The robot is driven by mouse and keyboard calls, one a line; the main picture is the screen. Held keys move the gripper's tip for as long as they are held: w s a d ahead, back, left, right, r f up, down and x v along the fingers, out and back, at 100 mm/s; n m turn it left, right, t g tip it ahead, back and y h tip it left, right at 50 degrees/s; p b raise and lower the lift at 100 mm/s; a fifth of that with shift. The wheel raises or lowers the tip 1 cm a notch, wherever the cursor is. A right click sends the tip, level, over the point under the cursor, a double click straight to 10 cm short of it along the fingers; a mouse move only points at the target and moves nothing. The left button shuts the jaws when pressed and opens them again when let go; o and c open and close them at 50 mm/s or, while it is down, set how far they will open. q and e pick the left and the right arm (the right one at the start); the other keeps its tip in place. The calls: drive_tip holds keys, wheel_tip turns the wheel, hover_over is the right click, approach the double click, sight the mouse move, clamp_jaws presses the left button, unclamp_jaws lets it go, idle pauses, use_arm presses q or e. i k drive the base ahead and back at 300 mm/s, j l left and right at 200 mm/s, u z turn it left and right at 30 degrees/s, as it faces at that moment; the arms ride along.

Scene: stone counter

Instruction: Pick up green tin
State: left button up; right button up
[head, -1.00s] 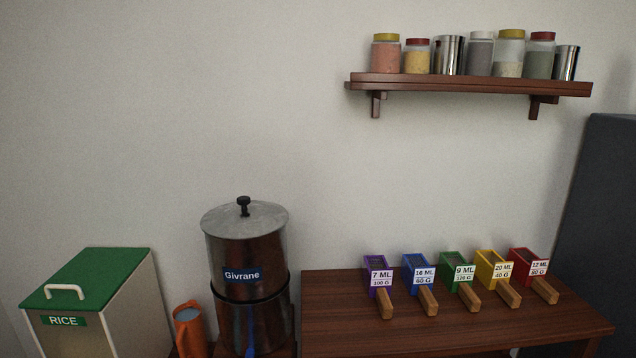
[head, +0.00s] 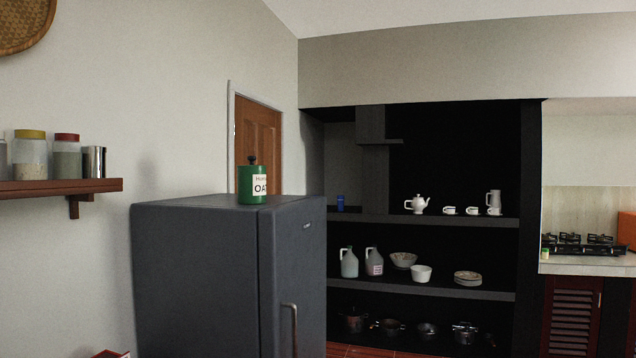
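A green tin (head: 249,187) with a dark knobbed lid and a pale label reading "OAT" stands upright on top of the dark grey fridge (head: 190,270). Neither of my grippers shows in the head view.
A wooden wall shelf (head: 60,187) with jars and a metal canister is left of the fridge. Dark shelves (head: 430,290) with a teapot (head: 417,204), jugs, bowls and pots stand behind at right. A stove (head: 584,244) is on the far right counter. A wooden door (head: 258,140) is behind the fridge.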

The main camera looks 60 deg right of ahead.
sight(252, 181)
drive_tip(key=z, duration=1.55)
drive_tip(key=i+l, duration=0.25)
drive_tip(key=i, duration=0.25)
drive_tip(key=i+l, duration=0.25)
drive_tip(key=i, duration=0.25)
drive_tip(key=i+l, duration=0.3)
drive_tip(key=i, duration=0.15)
